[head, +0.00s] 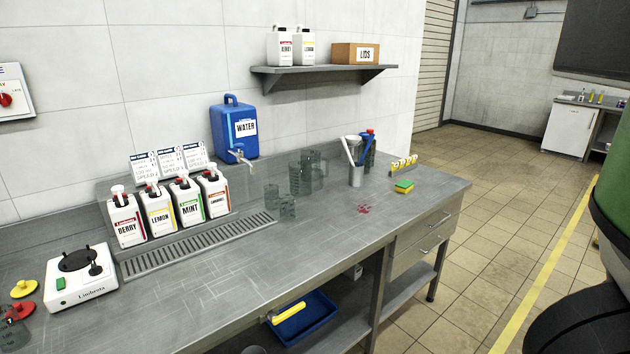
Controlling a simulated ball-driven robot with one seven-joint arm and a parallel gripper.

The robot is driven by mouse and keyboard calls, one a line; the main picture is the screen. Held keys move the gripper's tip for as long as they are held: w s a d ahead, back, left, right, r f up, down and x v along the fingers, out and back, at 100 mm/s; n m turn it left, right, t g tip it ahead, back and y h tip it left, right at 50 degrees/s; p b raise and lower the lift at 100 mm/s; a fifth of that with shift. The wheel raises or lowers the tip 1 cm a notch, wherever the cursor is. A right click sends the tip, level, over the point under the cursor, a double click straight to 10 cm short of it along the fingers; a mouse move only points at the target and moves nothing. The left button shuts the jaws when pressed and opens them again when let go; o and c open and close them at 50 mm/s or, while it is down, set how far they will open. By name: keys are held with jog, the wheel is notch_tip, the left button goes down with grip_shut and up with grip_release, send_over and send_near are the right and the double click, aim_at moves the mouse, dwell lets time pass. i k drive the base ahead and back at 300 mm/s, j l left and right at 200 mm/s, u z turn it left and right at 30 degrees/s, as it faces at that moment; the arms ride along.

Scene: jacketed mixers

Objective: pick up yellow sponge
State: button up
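The yellow sponge (404,189) lies on the grey metal counter (330,225) near its right end, in the head view. It has a green layer and nothing covers it. My gripper is not in view.
A red stain (363,209) lies left of the sponge. A small stand with yellow-labelled pieces (404,164) is behind it, and a utensil holder (356,175) stands behind left. Clear beakers (301,178), syrup bottles (127,220) and a blue water jug (233,132) are farther left. Floor (490,220) beyond the counter's right end is open.

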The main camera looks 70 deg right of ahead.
aim_at(404, 186)
jog(key=z, duration=2.2)
